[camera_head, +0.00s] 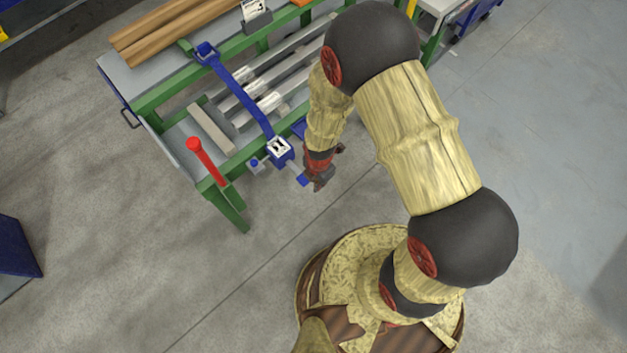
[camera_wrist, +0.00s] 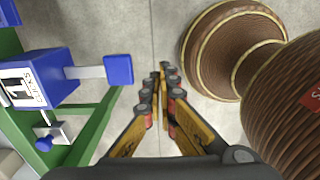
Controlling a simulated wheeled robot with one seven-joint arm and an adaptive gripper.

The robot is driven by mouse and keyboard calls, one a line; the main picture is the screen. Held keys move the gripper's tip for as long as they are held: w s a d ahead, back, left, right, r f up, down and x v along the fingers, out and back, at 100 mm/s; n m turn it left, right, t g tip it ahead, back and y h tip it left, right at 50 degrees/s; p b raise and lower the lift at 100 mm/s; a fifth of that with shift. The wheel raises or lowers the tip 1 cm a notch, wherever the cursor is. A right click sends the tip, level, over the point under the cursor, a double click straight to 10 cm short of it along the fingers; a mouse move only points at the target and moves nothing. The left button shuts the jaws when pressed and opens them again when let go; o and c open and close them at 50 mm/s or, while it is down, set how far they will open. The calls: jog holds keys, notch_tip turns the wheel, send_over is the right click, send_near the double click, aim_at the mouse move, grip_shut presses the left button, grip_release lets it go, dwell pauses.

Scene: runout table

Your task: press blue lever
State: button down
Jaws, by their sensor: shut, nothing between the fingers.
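The blue lever shows in the wrist view as a blue paddle (camera_wrist: 118,69) on a short grey stem. The stem comes from a blue box (camera_wrist: 45,77) with a white label marked 1. In the head view the paddle (camera_head: 302,180) sticks out from the blue box (camera_head: 279,150) at the table's front edge. My gripper (camera_head: 319,183) is just right of the paddle in the head view. In the wrist view my gripper (camera_wrist: 160,82) has its fingers together and empty, with a gap to the paddle. Whether it is above or level with the paddle is hard to tell.
The green-framed table (camera_head: 236,203) holds metal bars and wooden poles (camera_head: 170,30). A long blue arm (camera_head: 240,92) crosses it to the box. A red handle (camera_head: 206,160) stands at the left. A small blue knob (camera_wrist: 44,144) sits beside the box. Floor in front is clear.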

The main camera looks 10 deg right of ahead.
jog(key=shift+s+d+r+p, duration=0.2)
jog(key=shift+s+r, duration=0.1)
jog(key=shift+r, duration=0.3)
jog(key=shift+s+d+r+p, duration=0.15)
jog(key=shift+s+r, duration=0.15)
jog(key=shift+r, duration=0.25)
